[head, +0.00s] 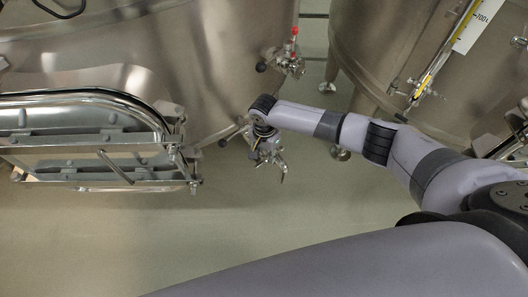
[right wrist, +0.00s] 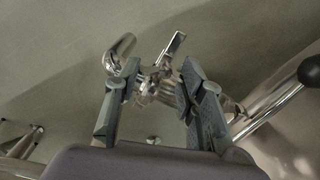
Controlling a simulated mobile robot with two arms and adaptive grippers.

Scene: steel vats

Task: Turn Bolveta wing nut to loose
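My right gripper (head: 268,146) is at the lower edge of the left steel vat, beside a small steel valve fitting (head: 281,167). In the right wrist view my right gripper (right wrist: 160,66) is open, with its two fingers apart. The shiny steel fitting (right wrist: 153,86) shows between and just beyond the fingertips. It has a flat bar (right wrist: 173,46) pointing up and a curved spout (right wrist: 118,53) to the left. I cannot tell which part is the wing nut, or whether a finger touches it. My left gripper is not in view.
The left vat (head: 215,50) has a manway door frame (head: 95,165) jutting out at left. A valve with a red tip (head: 294,32) sits above my gripper. A second vat (head: 400,50) with a level gauge stands at right. The floor (head: 100,230) below is clear.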

